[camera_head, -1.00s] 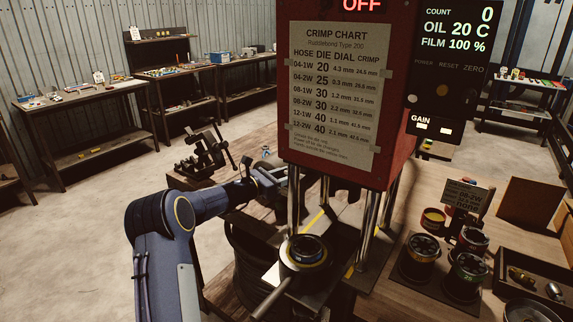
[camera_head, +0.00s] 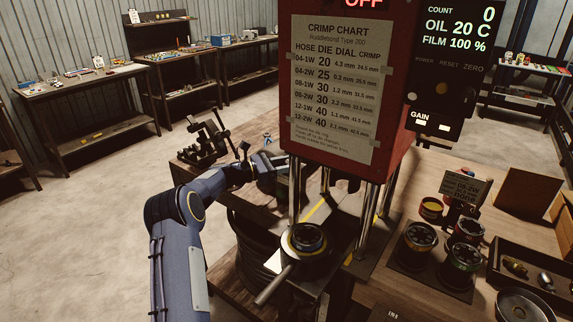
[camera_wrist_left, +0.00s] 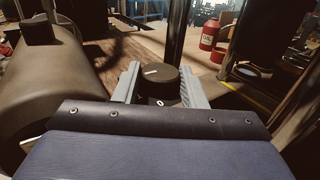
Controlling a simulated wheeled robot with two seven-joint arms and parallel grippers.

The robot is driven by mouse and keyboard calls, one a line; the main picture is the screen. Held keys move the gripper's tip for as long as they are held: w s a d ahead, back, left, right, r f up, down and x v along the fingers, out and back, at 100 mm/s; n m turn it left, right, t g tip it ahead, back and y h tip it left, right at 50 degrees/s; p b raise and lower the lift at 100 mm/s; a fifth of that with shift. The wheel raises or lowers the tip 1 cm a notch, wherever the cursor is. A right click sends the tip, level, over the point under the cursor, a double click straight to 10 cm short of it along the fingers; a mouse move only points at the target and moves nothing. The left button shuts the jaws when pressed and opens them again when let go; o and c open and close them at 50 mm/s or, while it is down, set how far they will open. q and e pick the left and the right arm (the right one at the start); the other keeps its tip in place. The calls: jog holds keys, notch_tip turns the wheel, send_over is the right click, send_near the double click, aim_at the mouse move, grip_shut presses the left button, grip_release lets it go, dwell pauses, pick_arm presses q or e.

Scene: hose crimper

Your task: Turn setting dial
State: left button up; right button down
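The setting dial (camera_wrist_left: 158,78) is a dark round knob with a white line on its top, seen in the left wrist view. My left gripper (camera_wrist_left: 160,86) has its two grey fingers on either side of the dial. I cannot tell whether they press on it. In the head view my left arm reaches in from the left, and its hand (camera_head: 268,172) is beside the posts of the red crimper (camera_head: 394,150). The dial and fingertips do not show clearly there. The crimper's display (camera_head: 364,3) reads OFF. My right gripper is not in view.
A crimp chart (camera_head: 332,95) is on the crimper's front. A round die holder with a lever (camera_head: 273,284) stands below it. Dies (camera_head: 420,236) and a tray of fittings (camera_head: 530,275) are on the bench at right. Close to the left hand, a dark cylinder (camera_wrist_left: 50,85) fills the wrist view's left side.

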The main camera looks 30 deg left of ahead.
pick_arm(q)
jog(key=o, duration=0.4)
jog(key=shift+b+v, duration=1.05)
jog(key=shift+v, duration=2.9)
